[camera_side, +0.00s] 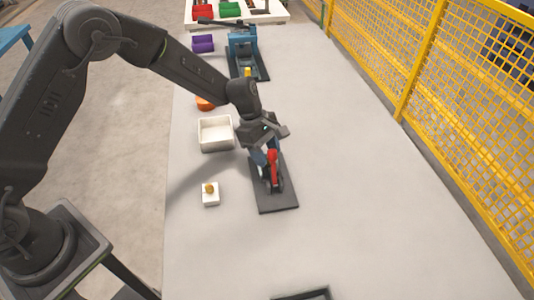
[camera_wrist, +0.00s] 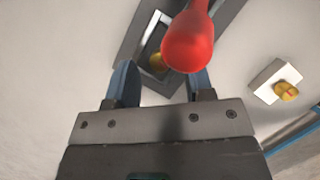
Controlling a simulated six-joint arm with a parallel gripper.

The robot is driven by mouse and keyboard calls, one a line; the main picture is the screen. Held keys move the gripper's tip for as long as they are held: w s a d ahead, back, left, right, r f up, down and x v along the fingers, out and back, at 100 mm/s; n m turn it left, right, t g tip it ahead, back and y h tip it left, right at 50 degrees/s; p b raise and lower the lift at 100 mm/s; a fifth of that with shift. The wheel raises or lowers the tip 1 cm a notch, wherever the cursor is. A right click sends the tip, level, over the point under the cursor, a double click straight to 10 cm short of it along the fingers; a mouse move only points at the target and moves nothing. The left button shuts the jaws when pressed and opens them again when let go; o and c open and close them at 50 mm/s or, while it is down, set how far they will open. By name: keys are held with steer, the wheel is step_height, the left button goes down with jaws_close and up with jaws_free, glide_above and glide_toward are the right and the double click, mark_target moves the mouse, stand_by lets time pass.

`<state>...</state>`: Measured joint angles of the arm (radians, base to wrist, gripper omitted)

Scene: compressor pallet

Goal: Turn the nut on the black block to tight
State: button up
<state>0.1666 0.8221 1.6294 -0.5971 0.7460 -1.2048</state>
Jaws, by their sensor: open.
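A dark base plate (camera_side: 276,204) lies on the table with a small dark fixture and a red handle (camera_side: 273,162) standing on it. In the wrist view the red handle (camera_wrist: 188,42) hangs large in the foreground, above a pale-edged recess with a brass-coloured nut (camera_wrist: 156,62) in it, partly hidden. I cannot tell how tight this nut is; the side view does not show it. My gripper (camera_side: 266,153) is low over the rear of the plate.
A white block with a yellow knob (camera_side: 210,190) stands left of the plate, and a white open box (camera_side: 216,134) behind it. A blue vise-like device (camera_side: 242,50), purple parts (camera_side: 203,44) and an orange part (camera_side: 205,103) are farther back. A yellow fence (camera_side: 415,60) runs along the right; table right of the plate is clear.

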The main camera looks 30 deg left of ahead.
steer(key=v, duration=1.3)
